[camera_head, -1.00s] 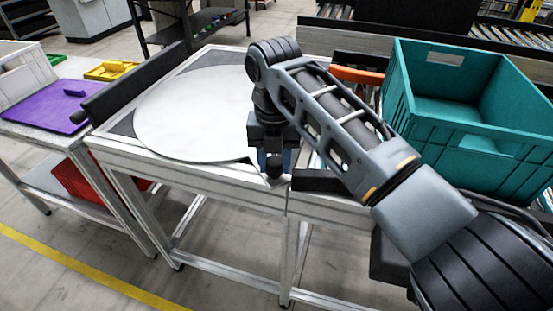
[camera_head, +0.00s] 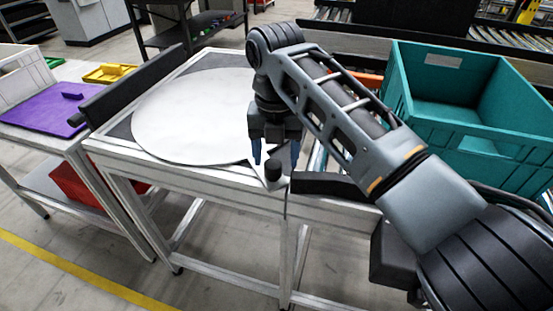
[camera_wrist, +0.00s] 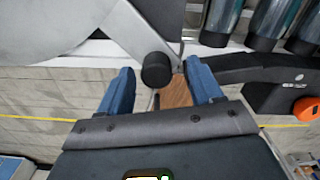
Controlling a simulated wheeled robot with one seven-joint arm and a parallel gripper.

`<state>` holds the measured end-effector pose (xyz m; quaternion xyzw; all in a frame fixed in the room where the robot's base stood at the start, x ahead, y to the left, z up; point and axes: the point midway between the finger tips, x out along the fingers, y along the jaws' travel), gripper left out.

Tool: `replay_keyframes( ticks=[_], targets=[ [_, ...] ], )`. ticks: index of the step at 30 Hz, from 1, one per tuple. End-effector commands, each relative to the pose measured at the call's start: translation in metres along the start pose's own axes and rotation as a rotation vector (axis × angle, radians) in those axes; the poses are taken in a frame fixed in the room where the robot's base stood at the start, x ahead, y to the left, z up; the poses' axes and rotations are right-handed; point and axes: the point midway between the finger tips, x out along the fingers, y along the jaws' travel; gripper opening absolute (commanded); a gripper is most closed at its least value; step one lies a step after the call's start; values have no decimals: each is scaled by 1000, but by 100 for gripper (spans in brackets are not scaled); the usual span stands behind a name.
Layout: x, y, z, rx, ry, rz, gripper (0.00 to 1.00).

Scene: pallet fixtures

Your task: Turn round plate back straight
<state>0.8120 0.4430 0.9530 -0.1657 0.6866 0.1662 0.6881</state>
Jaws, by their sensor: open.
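The round plate (camera_head: 190,118) is a large pale grey disc lying flat on a metal-framed table. A short black knob (camera_head: 273,170) stands on a pale pointed piece at the table's front right corner. The knob also shows in the wrist view (camera_wrist: 156,69). My gripper (camera_head: 276,158) hangs over that corner, pointing down, with its two blue fingers apart. In the wrist view my gripper (camera_wrist: 160,67) is open, one finger on each side of the knob, and I see a gap on both sides. My arm hides the plate's right edge.
A black bar (camera_head: 130,85) runs along the table's left edge. Another black bar (camera_head: 335,186) lies right of the knob. A teal crate (camera_head: 470,155) stands at the right. A purple board (camera_head: 45,115) lies on the left table.

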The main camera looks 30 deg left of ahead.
Motion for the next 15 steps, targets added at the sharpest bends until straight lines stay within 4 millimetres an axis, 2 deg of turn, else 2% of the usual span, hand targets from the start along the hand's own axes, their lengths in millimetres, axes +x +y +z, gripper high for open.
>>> replay_keyframes(
  ticks=[3, 7, 15],
  targets=[
    [-22, -1, 1, 2, -4, 0, 65],
    [-40, -1, 2, 3, -4, -1, 65],
    [-56, -2, 1, 3, -2, 0, 65]
  ],
)
